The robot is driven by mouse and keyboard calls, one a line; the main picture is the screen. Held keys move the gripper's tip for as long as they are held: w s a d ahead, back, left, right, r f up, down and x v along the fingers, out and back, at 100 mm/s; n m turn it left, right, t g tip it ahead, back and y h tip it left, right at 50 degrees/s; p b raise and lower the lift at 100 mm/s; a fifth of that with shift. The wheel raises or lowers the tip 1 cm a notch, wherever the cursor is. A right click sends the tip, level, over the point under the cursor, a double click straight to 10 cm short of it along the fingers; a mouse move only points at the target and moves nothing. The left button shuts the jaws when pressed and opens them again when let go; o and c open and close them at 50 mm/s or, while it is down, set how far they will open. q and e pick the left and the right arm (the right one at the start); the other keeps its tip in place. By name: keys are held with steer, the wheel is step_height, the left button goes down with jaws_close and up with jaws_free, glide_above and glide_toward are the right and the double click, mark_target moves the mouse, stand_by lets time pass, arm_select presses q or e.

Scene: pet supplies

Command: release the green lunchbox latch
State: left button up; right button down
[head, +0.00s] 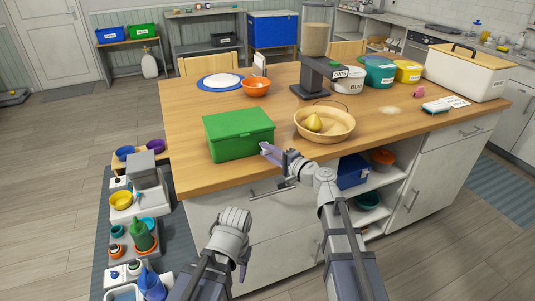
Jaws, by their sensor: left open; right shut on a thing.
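The green lunchbox (238,135) stands on the wooden table near its front edge, left of the wicker bowl, with its lid down. My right gripper (267,149) is at the box's front right corner, shut on what seems to be the latch. The fingers hide the latch, so I cannot tell its position. My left gripper (243,262) is open and empty, low in front of the table's drawers and well away from the box.
A wicker bowl (340,133) with a yellow pear (314,122) stands just right of the box. A dispenser (314,75), an orange bowl (256,88) and a blue plate (220,82) stand behind. The left front table corner is clear.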

steer(key=shift+s+f, duration=0.1)
steer(key=c, duration=0.8)
jaws_free()
steer(key=shift+o, duration=0.2)
steer(key=v, duration=0.7)
steer(key=shift+s+d, duration=0.25)
steer(key=shift+o, duration=0.4)
